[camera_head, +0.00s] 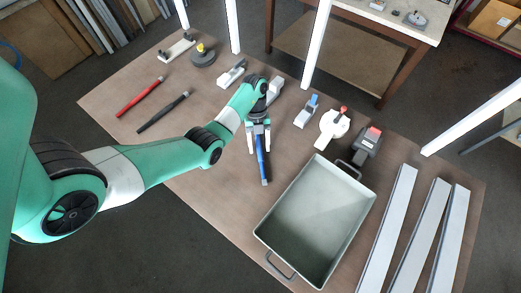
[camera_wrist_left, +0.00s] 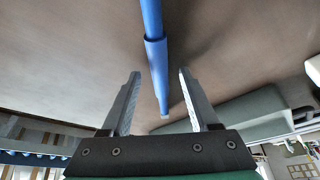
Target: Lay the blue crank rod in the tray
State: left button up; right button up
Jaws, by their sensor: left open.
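In the left wrist view the blue rod (camera_wrist_left: 156,55) runs between the spread fingers of the left gripper (camera_wrist_left: 157,72), with a visible gap to each. The grey metal tray (camera_head: 315,222) has a handle at each end and is empty. My right gripper is not in view.
Three pale profiles (camera_head: 417,235) lie right of the tray. A red rod (camera_head: 140,97) and a black rod (camera_head: 163,111) lie at the left. Several small devices, including a white round one (camera_head: 333,127), line the back. Table space between gripper and tray is clear.

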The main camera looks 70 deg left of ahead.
pick_arm(q)
jog(key=shift+f, duration=0.25)
grip_shut()
jog(key=shift+r, duration=0.15)
